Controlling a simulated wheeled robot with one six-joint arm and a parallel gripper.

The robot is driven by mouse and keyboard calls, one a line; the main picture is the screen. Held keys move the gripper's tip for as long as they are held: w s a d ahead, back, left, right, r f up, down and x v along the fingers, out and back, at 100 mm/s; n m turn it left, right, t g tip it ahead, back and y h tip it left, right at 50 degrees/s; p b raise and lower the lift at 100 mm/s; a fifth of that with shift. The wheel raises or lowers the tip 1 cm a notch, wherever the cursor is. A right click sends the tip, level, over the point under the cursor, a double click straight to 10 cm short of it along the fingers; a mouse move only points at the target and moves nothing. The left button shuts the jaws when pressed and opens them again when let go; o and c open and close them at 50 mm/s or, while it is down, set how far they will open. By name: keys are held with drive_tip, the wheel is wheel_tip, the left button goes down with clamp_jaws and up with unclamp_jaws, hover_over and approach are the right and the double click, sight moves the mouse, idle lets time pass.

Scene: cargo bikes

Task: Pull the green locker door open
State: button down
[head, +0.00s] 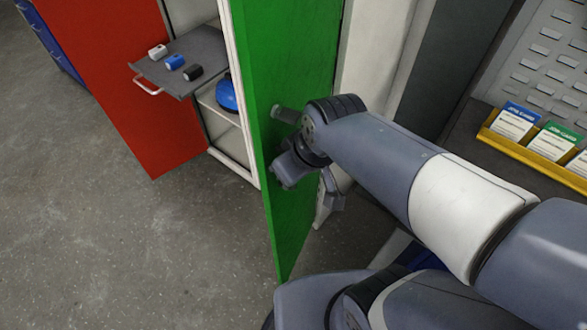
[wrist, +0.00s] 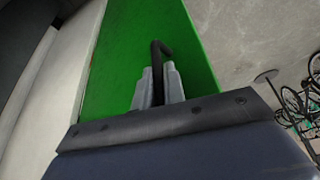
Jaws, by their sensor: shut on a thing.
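The green locker door (head: 285,75) stands swung out from the locker in the head view, its edge toward the floor at the front. In the wrist view the green door (wrist: 120,60) fills the middle, with a dark bar handle (wrist: 157,58) on it. My gripper (wrist: 157,85) is shut on that handle, with one finger on each side of it. In the head view my gripper (head: 328,190) is at the door's right face, partly hidden by my wrist, and the handle is hard to make out there.
A red door (head: 120,80) stands open at the left. A blue round object (head: 227,95) sits inside the locker. A yellow rack (head: 530,155) with cards is at the right. Free floor (head: 120,250) lies at the lower left.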

idle(0.3)
drive_tip(key=c, duration=1.5)
unclamp_jaws()
drive_tip(key=shift+d, duration=0.1)
